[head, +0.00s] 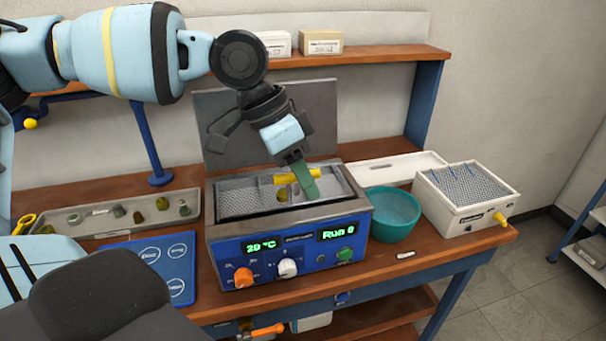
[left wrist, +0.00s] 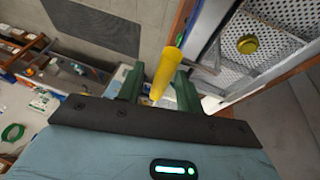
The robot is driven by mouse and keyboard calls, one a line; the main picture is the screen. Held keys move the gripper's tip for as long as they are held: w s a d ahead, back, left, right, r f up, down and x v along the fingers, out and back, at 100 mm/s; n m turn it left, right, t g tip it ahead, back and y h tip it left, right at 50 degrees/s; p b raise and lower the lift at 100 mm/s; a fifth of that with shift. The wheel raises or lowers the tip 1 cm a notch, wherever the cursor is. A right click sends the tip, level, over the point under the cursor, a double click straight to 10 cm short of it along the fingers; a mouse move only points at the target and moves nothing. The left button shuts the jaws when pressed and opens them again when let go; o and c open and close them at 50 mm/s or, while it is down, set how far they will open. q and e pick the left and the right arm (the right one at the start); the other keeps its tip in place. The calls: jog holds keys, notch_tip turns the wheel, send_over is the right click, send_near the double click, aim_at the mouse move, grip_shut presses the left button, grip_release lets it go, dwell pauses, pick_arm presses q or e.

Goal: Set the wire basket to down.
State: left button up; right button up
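The wire basket (head: 250,198) is a grey mesh tray in the open top of a blue bath unit (head: 220,252), with a yellow handle (head: 285,180) above it. How deep it sits is hard to tell. My left gripper (head: 303,182) reaches down at the handle, one green finger in front of the yellow bar. Perforated metal and a yellow knob (left wrist: 247,44) show there at right. My right gripper is not in view.
A teal bowl (head: 394,215) and a white perforated box (head: 465,205) stand right of the bath. A blue mat (head: 150,262) and a tray of small parts (head: 95,218) lie left. A raised grey lid (head: 325,120) stands behind; a shelf (head: 380,56) runs above.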

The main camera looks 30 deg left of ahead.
pick_arm(q)
grip_shut()
